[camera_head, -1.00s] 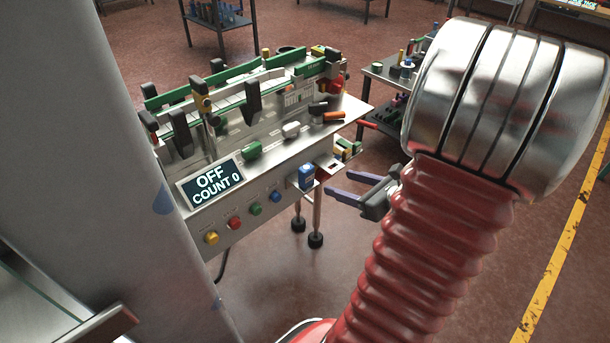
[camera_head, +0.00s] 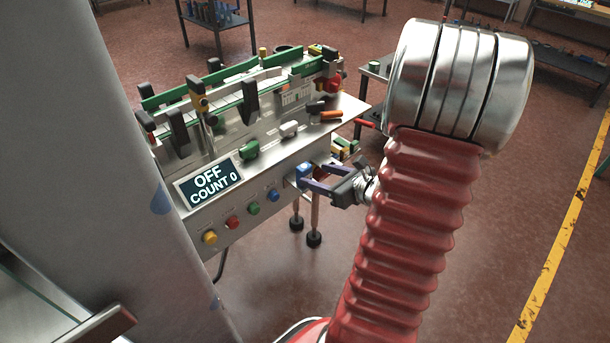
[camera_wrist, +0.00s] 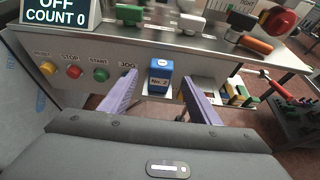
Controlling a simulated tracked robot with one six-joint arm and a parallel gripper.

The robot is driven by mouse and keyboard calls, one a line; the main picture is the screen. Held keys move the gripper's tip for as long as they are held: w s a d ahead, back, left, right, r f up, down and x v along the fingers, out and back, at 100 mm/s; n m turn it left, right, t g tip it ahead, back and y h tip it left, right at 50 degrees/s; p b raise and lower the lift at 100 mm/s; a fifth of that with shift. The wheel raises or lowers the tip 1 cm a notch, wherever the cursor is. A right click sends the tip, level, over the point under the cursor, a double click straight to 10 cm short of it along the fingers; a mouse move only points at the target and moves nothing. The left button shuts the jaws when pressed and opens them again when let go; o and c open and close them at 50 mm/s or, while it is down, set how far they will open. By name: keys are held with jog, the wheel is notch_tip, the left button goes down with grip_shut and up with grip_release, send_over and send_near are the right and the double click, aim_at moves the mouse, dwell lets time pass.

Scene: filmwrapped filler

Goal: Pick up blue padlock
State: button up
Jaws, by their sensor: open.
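The blue padlock (camera_wrist: 160,78) hangs on the front panel of the metal machine, at the right end of the button row, with a white label reading "No. 2". In the head view the padlock (camera_head: 304,171) is partly covered by my gripper. My gripper (camera_wrist: 158,100) is open, with its two purple fingers pointing at the panel. In the wrist view the padlock shows between the fingertips, one finger on each side. In the head view my gripper (camera_head: 306,178) reaches the padlock from the right. I cannot tell whether the fingers touch it.
Yellow, red, green and blue buttons line the panel left of the padlock; the blue button (camera_head: 273,195) is nearest. A display (camera_head: 209,183) reads "OFF COUNT 0". A rack of coloured items (camera_wrist: 235,92) stands to the right.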

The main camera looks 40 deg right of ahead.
aim_at(308, 172)
jog(key=shift+w, duration=0.1)
jog(key=shift+f+x, duration=0.2)
jog(key=shift+x, duration=2.3)
jog(key=shift+c, duration=0.2)
jog(key=c, duration=1.3)
jog(key=shift+r, duration=0.15)
notch_tip(308, 172, up, 10)
